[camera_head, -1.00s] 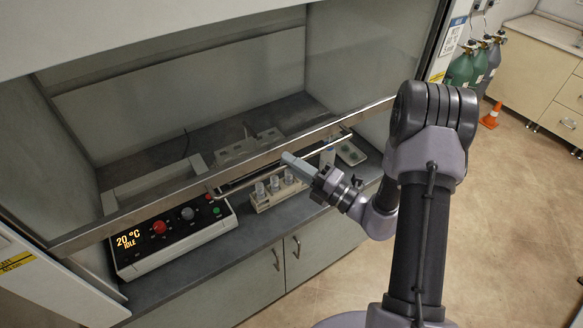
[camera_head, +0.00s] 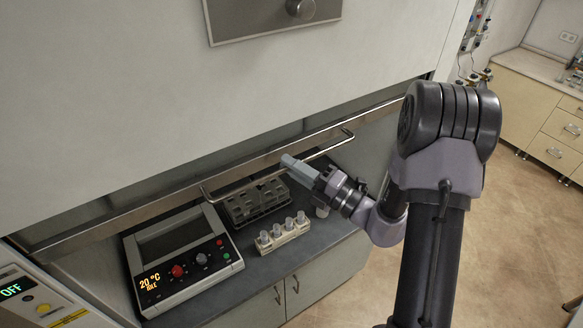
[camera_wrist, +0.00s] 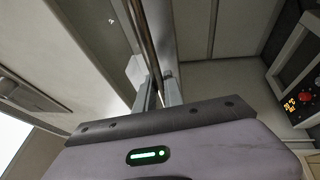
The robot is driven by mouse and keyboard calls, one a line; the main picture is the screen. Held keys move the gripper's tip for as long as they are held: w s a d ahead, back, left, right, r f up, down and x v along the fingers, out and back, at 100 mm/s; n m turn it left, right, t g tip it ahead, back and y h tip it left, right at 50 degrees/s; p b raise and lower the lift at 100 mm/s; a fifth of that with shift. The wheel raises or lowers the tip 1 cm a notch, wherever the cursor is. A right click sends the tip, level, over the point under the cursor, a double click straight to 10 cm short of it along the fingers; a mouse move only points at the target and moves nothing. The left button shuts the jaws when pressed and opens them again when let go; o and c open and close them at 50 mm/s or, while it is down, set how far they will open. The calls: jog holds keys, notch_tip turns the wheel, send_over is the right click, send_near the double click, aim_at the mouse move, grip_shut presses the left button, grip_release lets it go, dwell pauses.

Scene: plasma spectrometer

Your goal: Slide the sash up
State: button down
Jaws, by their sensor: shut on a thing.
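The sash shows in the head view as a metal bottom rail (camera_head: 120,215) running diagonally, with a narrow strip of glass above it, below the white hood front. A bent metal bar handle (camera_head: 240,186) juts out from the rail. My gripper (camera_head: 290,161) is at the middle of this handle, shut on it. In the wrist view the fingers (camera_wrist: 159,92) close around the handle bar (camera_wrist: 143,38), which runs away from them toward the top. The exact contact is partly hidden by the gripper body.
Below the rail, a hot plate (camera_head: 178,258) with a lit display, a dark tube rack (camera_head: 252,203) and a pale rack with several vials (camera_head: 283,234) stand on the dark worktop (camera_head: 318,262). An OFF panel (camera_head: 30,298) is at left. Open floor (camera_head: 520,225) lies right.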

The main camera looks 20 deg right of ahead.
jog(key=shift+r, duration=0.3)
jog(key=c, duration=1.5)
grip_release()
jog(key=shift+o, duration=0.2)
jog(key=shift+f, duration=0.1)
jog(key=b+v, duration=0.5)
jog(key=v, duration=1.2)
jog(key=shift+s, duration=0.2)
jog(key=shift+d+f, duration=0.1)
